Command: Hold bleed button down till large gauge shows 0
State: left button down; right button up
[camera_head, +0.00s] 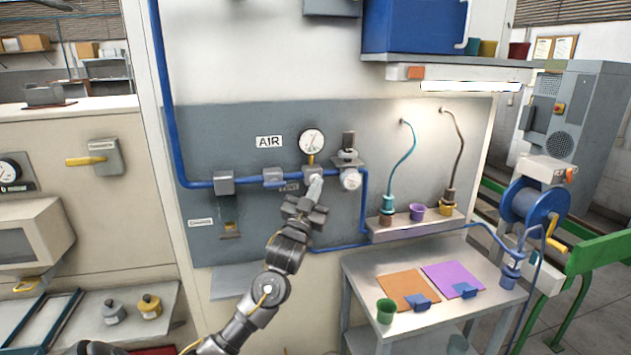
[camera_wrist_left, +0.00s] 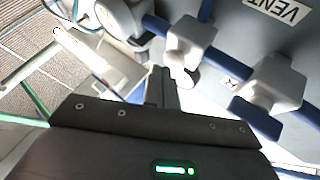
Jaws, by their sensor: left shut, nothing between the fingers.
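The large gauge (camera_head: 312,142) is round and white-faced and stands above the blue pipe on the grey panel. Its needle is too small to read surely. Below it a grey block (camera_head: 310,173) sits on the pipe, with a small red spot (camera_head: 319,174) at its right side that may be the bleed button. My left gripper (camera_head: 316,184) is shut and empty, its tips just in front of and below this block. In the left wrist view my closed fingers (camera_wrist_left: 160,85) point towards a grey pipe block (camera_wrist_left: 191,40) with a pale round part; I cannot tell whether they touch.
A small gauge (camera_head: 350,179) and regulator (camera_head: 347,158) are close to the right of my gripper. A metal table (camera_head: 364,270) with orange and purple mats (camera_head: 408,290) stands at the lower right.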

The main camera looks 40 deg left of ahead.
pick_arm(q)
jog(key=shift+w+a, duration=0.3)
jog(key=shift+a, duration=0.15)
dwell(0.5)
dwell(0.6)
dwell(1.5)
jog(key=shift+d, duration=0.1)
dwell(1.4)
jog(key=shift+s+d+p, duration=0.3)
jog(key=shift+s+d, duration=0.25)
jog(key=shift+d, duration=0.15)
jog(key=shift+s+d+p, duration=0.5)
jog(key=shift+s+d, duration=0.2)
jog(key=shift+d, duration=0.35)
jog(key=shift+s+d+p, duration=0.45)
jog(key=shift+s+d, duration=0.25)
jog(key=shift+d, duration=0.3)
jog(key=shift+f, duration=0.1)
